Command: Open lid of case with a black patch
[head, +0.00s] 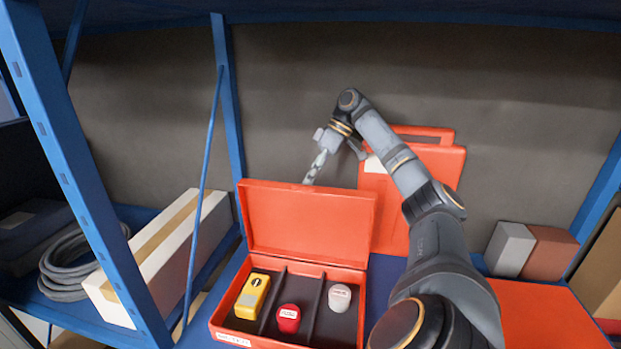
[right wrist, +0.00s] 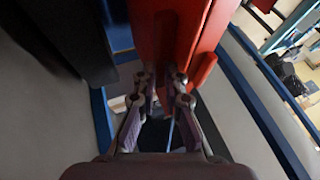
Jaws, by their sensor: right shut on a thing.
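An orange-red case (head: 218,325) stands on the blue shelf with its lid (head: 310,222) swung up, nearly upright. Its dark divided inside holds a yellow box-shaped part, a red round part (head: 289,318) and a light grey round part. A white label is on its front; I see no black patch on it. My right gripper (head: 311,180) is at the lid's top edge, reaching from behind. In the right wrist view the fingers (right wrist: 164,80) are shut on the lid's red panel (right wrist: 165,35). My left gripper is not in view.
Another orange-red case with a handle (head: 440,160) stands upright behind. A long white box (head: 165,250) and coiled grey cable (head: 70,265) lie left. Grey and brown blocks (head: 510,248) stand right, near an orange-red surface (head: 550,315). Blue shelf posts (head: 75,165) bound the space.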

